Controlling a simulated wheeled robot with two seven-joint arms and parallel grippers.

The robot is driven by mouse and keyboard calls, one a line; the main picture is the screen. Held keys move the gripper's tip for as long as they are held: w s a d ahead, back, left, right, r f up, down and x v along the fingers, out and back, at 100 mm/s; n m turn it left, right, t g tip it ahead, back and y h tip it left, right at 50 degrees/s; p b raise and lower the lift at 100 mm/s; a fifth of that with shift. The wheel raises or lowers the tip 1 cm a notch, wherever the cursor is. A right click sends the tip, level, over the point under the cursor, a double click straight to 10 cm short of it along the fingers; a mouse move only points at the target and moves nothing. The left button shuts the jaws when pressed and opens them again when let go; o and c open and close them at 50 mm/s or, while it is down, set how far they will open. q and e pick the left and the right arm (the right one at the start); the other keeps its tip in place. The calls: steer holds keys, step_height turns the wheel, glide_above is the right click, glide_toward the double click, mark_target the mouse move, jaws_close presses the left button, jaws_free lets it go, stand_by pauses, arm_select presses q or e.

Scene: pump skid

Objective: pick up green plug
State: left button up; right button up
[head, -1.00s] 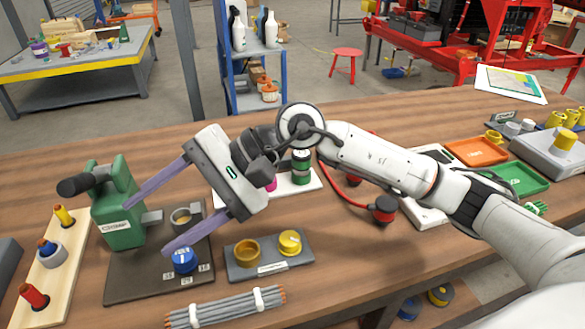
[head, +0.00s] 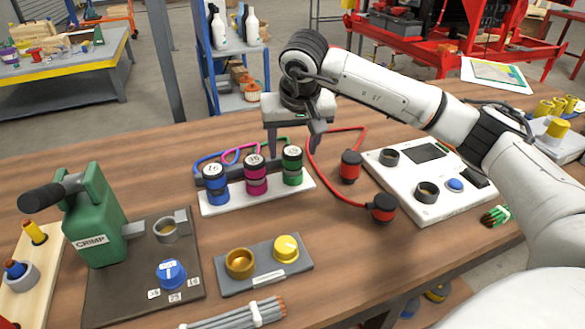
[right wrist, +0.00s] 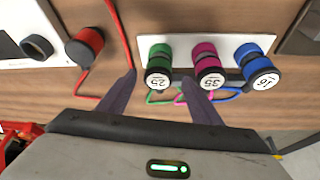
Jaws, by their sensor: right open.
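The green plug (head: 293,168) stands upright at the right end of a white rack (head: 214,209), beside a magenta plug (head: 256,178) and a blue plug (head: 217,190). My right gripper (head: 292,146) is open and empty, pointing down just behind and above the green plug. In the right wrist view the green plug (right wrist: 158,62) shows between and just beyond the two open fingertips (right wrist: 160,80), with its label "25" facing the camera. I see no contact between fingers and plug. My left gripper is not in view.
Coloured cables run behind the rack, and a red cable lies right of it with two red-and-black connectors (head: 383,208). A white tester (head: 428,187) lies farther right. A green crimp tool (head: 92,215) and a grey cup block (head: 264,280) stand left and in front.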

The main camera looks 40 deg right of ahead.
mark_target(293, 151)
steer(key=x, duration=0.4)
steer(key=shift+w+d+f, duration=0.1)
steer(key=shift+w+d, duration=0.1)
steer(key=c, duration=1.3)
steer(key=shift+o, duration=0.2)
step_height(293, 151, up, 10)
steer(key=shift+r, duration=0.1)
